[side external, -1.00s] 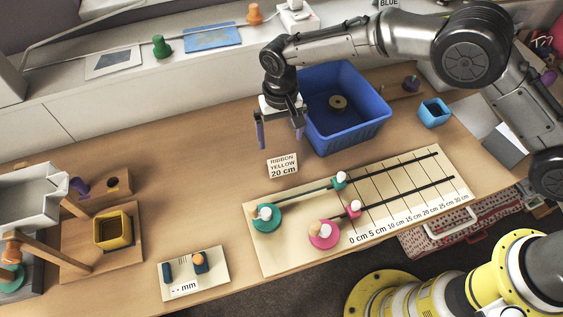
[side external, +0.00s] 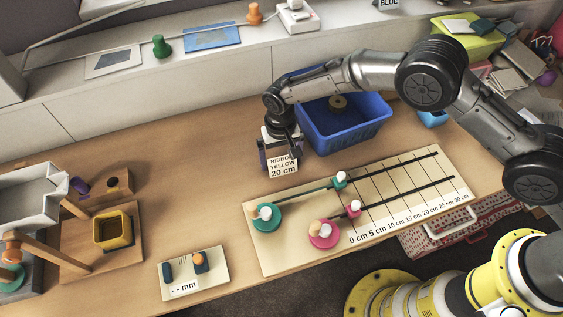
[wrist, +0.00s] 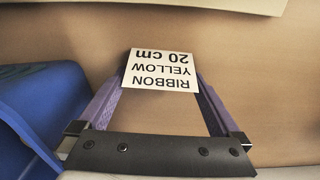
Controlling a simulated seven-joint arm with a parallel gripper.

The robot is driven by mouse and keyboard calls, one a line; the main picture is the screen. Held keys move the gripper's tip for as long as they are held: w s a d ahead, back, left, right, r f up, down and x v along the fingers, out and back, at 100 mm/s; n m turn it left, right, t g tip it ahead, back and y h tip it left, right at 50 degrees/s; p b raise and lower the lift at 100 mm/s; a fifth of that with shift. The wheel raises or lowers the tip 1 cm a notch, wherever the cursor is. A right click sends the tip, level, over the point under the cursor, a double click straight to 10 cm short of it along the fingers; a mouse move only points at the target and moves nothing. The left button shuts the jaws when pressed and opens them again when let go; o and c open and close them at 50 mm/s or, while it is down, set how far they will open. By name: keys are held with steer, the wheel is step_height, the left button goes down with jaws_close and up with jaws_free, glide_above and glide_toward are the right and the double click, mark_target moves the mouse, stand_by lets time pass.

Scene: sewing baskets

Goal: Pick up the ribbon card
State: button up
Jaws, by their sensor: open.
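The ribbon card (side external: 283,166) is a small white card reading "RIBBON YELLOW 20 cm". It stands on the wooden table just left of the blue bin. In the wrist view the card (wrist: 162,70) shows upside down, at the far end of the fingers. My gripper (side external: 281,160) is low over the table at the card, its two fingers on either side of it. In the wrist view my gripper (wrist: 160,88) is open, with the purple fingers flanking the card. Whether a finger touches the card I cannot tell.
The blue bin (side external: 352,134) stands close to the right of my gripper, with a round spool inside. A measuring board (side external: 285,244) with green and pink pegs lies in front. A small "mm" board (side external: 182,287) lies front left. The table left of the card is clear.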

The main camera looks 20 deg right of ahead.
steer(key=shift+c, duration=0.2)
steer(key=c, duration=0.9)
